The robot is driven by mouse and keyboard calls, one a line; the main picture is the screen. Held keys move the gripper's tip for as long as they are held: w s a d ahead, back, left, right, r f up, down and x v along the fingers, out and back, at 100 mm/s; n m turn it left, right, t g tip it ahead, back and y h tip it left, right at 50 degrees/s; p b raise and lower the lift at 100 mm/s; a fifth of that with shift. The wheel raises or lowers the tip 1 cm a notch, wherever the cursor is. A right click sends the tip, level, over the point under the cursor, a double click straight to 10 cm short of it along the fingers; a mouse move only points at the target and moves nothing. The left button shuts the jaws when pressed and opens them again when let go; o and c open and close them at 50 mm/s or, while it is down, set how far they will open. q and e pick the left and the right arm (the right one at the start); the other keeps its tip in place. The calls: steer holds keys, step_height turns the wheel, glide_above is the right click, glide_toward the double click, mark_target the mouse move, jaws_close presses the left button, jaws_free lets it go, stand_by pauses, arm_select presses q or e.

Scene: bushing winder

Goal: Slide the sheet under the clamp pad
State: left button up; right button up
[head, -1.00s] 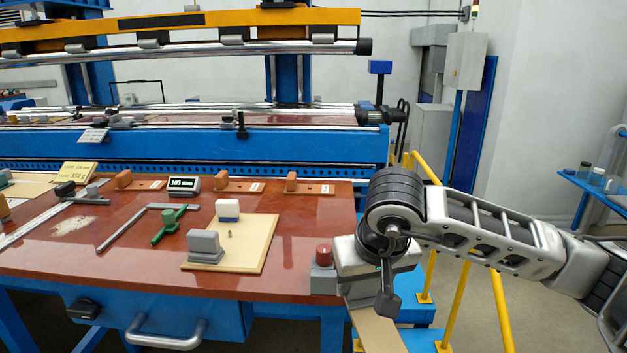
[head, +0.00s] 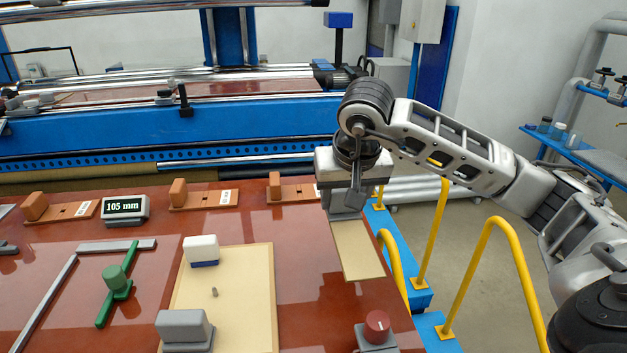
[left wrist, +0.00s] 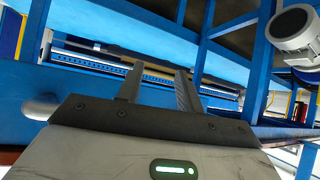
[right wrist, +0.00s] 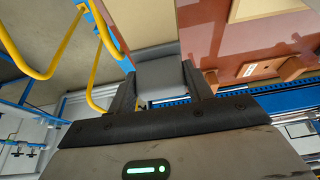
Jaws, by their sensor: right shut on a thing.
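The tan sheet (head: 358,250) extends toward the camera from my right gripper (head: 345,212), at the right edge of the red-brown table. A grey block (right wrist: 158,75) sits between the right fingers in the right wrist view, and part of the sheet (right wrist: 160,20) shows beyond it. The right gripper is shut on this grey end. A grey block with a red knob (head: 377,328) stands at the table's near right corner, apart from the sheet. I cannot tell which part is the clamp pad. My left gripper (left wrist: 157,75) is open and empty in the left wrist view, near blue framework.
A tan board (head: 245,300) carries a white-and-blue block (head: 201,250) and a grey block (head: 184,328). A 105 mm display (head: 124,208) and brown wooden blocks line the back. Yellow rails (head: 490,235) stand right of the table. Bare tabletop lies between board and sheet.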

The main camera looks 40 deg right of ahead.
steer(key=shift+s+f, duration=0.15)
steer(key=shift+f, duration=0.3)
arm_select(q)
steer(key=shift+s+d+f, duration=0.1)
steer(key=shift+s+f, duration=0.1)
steer(key=shift+s, duration=0.25)
steer(key=shift+s+d+f, duration=0.1)
steer(key=shift+s+f, duration=0.1)
steer(key=shift+s, duration=0.2)
arm_select(e)
steer(key=shift+s, duration=0.1)
arm_select(q)
steer(key=shift+f, duration=0.1)
arm_select(e)
steer(key=shift+s, duration=0.1)
